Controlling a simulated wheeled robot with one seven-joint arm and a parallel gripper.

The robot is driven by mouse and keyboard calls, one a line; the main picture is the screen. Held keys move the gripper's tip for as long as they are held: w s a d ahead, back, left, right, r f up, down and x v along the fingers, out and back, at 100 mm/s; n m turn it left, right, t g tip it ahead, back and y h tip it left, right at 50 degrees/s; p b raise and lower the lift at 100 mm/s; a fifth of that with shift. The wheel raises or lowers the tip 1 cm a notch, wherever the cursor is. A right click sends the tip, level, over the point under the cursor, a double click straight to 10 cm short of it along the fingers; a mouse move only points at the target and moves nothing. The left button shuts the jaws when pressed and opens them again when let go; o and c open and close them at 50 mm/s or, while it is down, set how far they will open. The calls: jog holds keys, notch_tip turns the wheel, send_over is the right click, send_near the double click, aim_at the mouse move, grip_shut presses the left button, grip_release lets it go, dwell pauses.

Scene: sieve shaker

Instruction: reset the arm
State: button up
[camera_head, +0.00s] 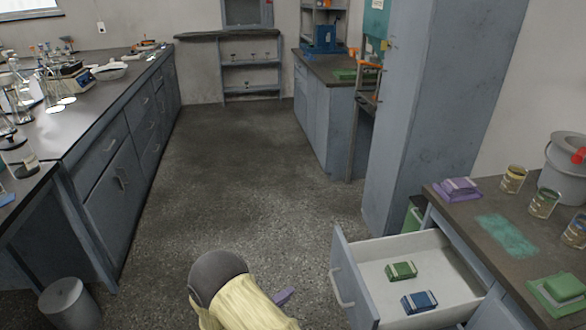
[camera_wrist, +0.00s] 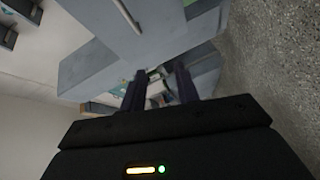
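My arm (camera_head: 240,295) shows at the bottom centre of the head view, with a yellow link and a dark round joint. A small purple finger part of my gripper (camera_head: 284,297) sticks out to its right, left of the open drawer. In the wrist view, the two dark fingers of my gripper (camera_wrist: 160,88) stand apart with nothing held between them. Grey furniture with a handle (camera_wrist: 128,15) lies beyond the fingers. Most of the gripper is hidden by the arm in the head view.
An open drawer (camera_head: 346,285) juts out at the lower right, holding a green box (camera_head: 401,270) and a blue box (camera_head: 419,301). A counter with cans stands beside it. Cabinets line the left, with a bin (camera_head: 68,302). The middle floor (camera_head: 240,160) is clear.

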jog(key=w+d+r+m+y, duration=0.2)
jog(key=w+r+y, duration=0.4)
jog(key=w, duration=0.2)
notch_tip(320, 180, up, 7)
jog(key=d+m+g+y, duration=0.1)
jog(key=d+g+y, duration=0.15)
jog(key=y, duration=0.25)
jog(key=s+d+r+m+g, duration=0.1)
jog(key=s+d+r+g, duration=0.1)
jog(key=s+d, duration=0.45)
jog(key=s+d+r+m+g+y, duration=0.1)
jog(key=s+d+r+g, duration=0.15)
jog(key=s, duration=0.75)
jog(key=s+d+r+m+g, duration=0.1)
jog(key=s+d+r+g, duration=0.1)
jog(key=s+d, duration=0.45)
notch_tip(320, 180, up, 26)
jog(key=a+p, duration=0.2)
jog(key=p, duration=2.3)
jog(key=shift+s+f, duration=0.15)
jog(key=shift+s, duration=0.05)
